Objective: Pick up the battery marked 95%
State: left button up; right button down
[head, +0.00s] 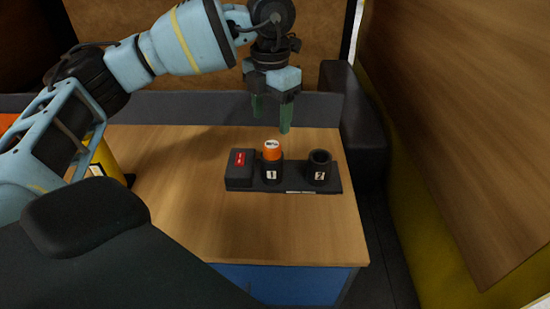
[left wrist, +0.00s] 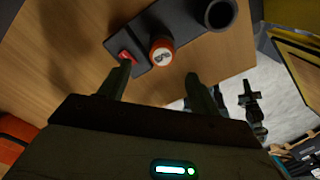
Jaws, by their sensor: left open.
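An orange battery with a white top label (head: 272,144) stands upright in the holder cup marked 1 (head: 271,173). The label is too small to read in the head view. In the left wrist view the battery (left wrist: 161,51) shows a dark mark on its pale top that I cannot read as a percentage. My left gripper (head: 271,117) is open and empty, pointing down above and a little behind the battery. In the left wrist view its fingers (left wrist: 158,85) show apart, with the battery beyond them. My right gripper is not in view.
A dark padded block (head: 362,125) borders the right.

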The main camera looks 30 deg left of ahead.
aim_at(272, 144)
pick_arm(q)
notch_tip(272, 144, down, 2)
jog(key=shift+w+f, duration=0.15)
jog(key=shift+f, duration=0.05)
jog(key=shift+d+f, duration=0.1)
jog(key=shift+f, duration=0.15)
jog(key=shift+s+f, duration=0.15)
jog(key=shift+f, duration=1.05)
jog(key=shift+s+f, duration=0.1)
jog(key=shift+f, duration=1.05)
jog(key=shift+d, duration=0.1)
grip_shut()
notch_tip(272, 144, up, 10)
